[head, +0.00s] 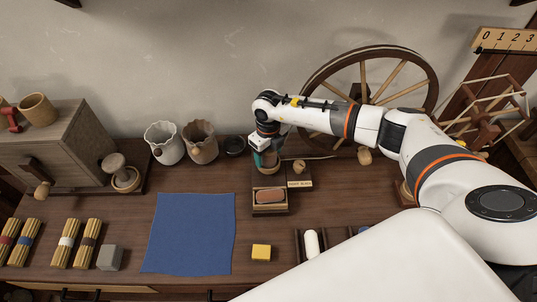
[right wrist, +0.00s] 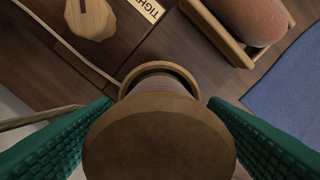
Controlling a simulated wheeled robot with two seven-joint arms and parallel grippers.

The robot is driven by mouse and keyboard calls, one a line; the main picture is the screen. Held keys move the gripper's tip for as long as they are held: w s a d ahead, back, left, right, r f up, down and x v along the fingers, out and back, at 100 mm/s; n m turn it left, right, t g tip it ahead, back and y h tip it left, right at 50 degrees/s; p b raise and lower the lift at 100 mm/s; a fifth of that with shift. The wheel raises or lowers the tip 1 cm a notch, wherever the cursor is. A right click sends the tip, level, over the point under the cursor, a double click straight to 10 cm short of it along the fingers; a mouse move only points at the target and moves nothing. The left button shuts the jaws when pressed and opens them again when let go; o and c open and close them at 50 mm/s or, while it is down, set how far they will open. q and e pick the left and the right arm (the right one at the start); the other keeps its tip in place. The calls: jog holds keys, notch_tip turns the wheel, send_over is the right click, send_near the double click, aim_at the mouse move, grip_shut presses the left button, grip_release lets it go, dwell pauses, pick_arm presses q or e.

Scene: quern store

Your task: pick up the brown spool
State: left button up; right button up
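The brown spool (right wrist: 158,140) fills the lower middle of the right wrist view, seen from above its round top. Its narrower body and lower rim show beyond the top. My right gripper (right wrist: 160,108) has one green finger on each side of the spool, and the fingertips look slightly apart from its body. In the head view, my right gripper (head: 265,158) points down over the table behind the small wooden tray. The spool (head: 271,168) is partly hidden by the gripper there. My left gripper is not in view.
A blue cloth (head: 190,233) lies left. Pots (head: 200,143) and a spoked wheel (head: 318,77) stand behind.

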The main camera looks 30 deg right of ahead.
jog(key=c, duration=0.8)
jog(key=shift+c, duration=0.2)
jog(key=shift+r, duration=0.15)
